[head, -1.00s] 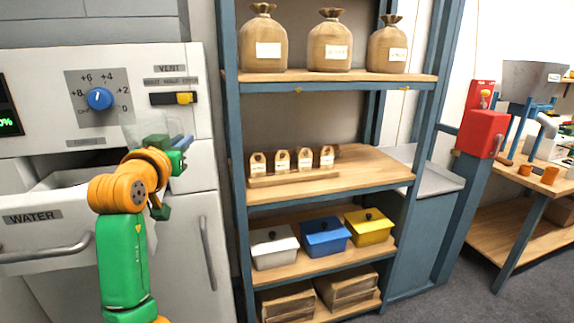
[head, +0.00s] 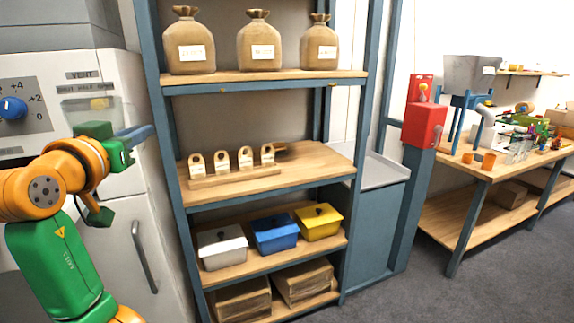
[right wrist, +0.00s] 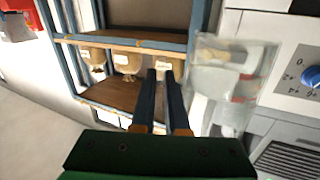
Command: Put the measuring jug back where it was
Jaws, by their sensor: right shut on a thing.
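The measuring jug (right wrist: 232,85) is clear and see-through, with red marks, and shows beside my fingers in the right wrist view. My right gripper (head: 142,132) is at the left of the head view, in front of the white machine. Its two dark blue fingers (right wrist: 161,80) are close together, shut on the jug; the exact grip point is hard to see. In the head view the jug is only a faint clear shape behind the gripper. My left gripper is not in view.
A blue-framed shelf (head: 265,85) stands right of the machine (head: 120,70). It holds sacks (head: 258,45), a row of small tags (head: 222,161) and lidded boxes (head: 275,235). The middle board has free room at its right. A workbench (head: 480,166) with a grey hopper (head: 472,75) stands far right.

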